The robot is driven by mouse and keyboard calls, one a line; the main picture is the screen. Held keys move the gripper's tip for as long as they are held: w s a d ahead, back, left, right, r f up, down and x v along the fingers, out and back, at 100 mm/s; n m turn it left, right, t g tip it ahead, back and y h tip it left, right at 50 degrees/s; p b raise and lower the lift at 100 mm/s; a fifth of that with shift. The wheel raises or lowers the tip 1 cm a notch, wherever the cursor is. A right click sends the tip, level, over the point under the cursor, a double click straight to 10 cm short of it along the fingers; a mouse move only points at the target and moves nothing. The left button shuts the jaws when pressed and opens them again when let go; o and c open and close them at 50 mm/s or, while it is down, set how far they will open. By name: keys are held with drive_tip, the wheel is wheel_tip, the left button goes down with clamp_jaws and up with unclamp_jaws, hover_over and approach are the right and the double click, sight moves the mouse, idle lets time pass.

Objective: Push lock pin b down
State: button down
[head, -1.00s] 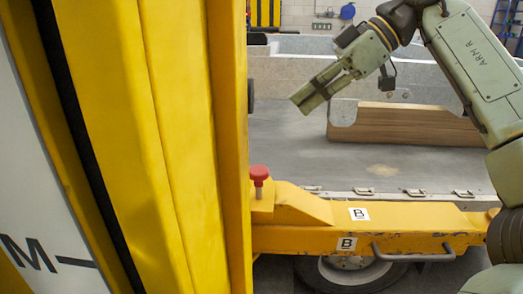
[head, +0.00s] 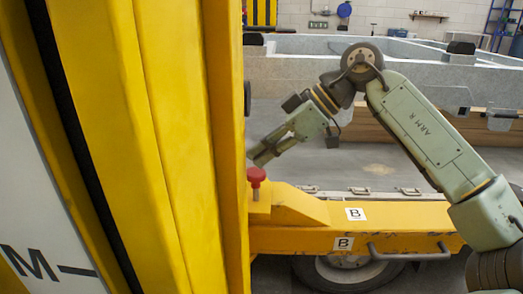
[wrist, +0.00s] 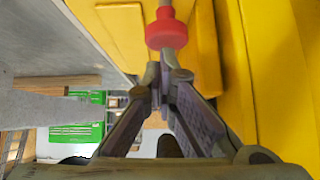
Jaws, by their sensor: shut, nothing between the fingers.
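Lock pin b is a red-capped pin (head: 257,175) standing upright on the yellow arm (head: 390,214) that bears white B labels. Its red head (wrist: 167,32) and grey shaft also show at the top of the wrist view, just beyond my fingertips. My gripper (head: 256,158) is shut and empty, just above and behind the red head in the head view. In the wrist view my fingertips (wrist: 163,76) meet close to the red head. I cannot tell whether they touch it.
A tall yellow post (head: 170,150) stands close on the left, right beside the pin and my gripper. A grey trailer bed (head: 360,165) with low walls lies behind. A grey handle (head: 412,252) sticks out from the yellow arm, above a wheel (head: 345,272).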

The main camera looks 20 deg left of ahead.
sight(261, 170)
drive_tip(key=shift+f, duration=0.15)
drive_tip(key=shift+f+b, duration=0.9)
drive_tip(key=shift+f, duration=1)
drive_tip(key=shift+r+p, duration=0.55)
drive_tip(key=shift+p, duration=0.05)
wheel_tip(261, 170, up, 4)
drive_tip(key=p, duration=0.4)
drive_tip(key=shift+w+r, duration=0.1)
drive_tip(key=shift+r, duration=0.05)
drive_tip(key=b+v, duration=0.2)
drive_tip(key=v, duration=0.7)
drive_tip(key=shift+d, duration=0.4)
